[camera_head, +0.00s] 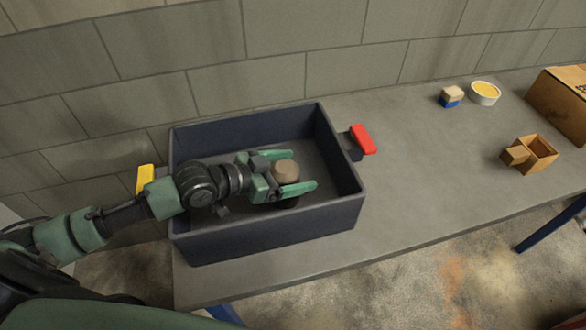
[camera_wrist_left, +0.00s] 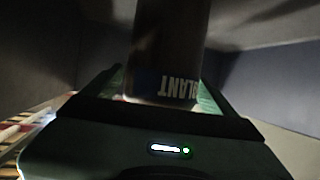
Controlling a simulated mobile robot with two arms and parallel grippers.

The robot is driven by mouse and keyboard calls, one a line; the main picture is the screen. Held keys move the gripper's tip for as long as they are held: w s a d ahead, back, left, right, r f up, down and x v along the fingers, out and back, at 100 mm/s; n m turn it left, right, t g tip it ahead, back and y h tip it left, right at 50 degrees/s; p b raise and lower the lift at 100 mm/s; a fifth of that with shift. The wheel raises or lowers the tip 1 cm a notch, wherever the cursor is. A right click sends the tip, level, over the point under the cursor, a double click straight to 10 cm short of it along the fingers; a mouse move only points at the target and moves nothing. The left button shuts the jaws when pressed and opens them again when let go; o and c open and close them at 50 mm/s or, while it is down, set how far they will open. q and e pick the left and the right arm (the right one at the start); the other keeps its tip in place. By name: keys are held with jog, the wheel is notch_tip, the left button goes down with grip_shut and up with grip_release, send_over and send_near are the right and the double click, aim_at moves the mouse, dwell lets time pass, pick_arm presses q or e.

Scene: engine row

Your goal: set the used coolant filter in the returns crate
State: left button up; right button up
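The dark blue crate (camera_head: 270,228) stands on the grey bench, with a red handle at its right end and a yellow one at its left. My left gripper (camera_head: 290,171) is inside the crate's outline in the head view. Its green fingers lie on both sides of the filter (camera_head: 286,170), a can with a tan top, and appear closed on it. In the left wrist view the filter (camera_wrist_left: 165,55) stands between the fingers, with upside-down letters "LANT" showing. I cannot tell whether its base touches the crate floor. My right gripper is out of view.
A small blue-and-tan block (camera_head: 452,97), a white round dish with yellow inside (camera_head: 485,93), an open wooden box (camera_head: 532,156) and a cardboard box (camera_head: 562,100) are on the right of the bench (camera_head: 420,160). A block wall is behind. The bench between crate and boxes is clear.

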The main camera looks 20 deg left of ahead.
pick_arm(q)
jog(key=shift+r, duration=0.1)
jog(key=b+v, duration=0.1)
jog(key=v, duration=0.6)
jog(key=shift+s, duration=0.2)
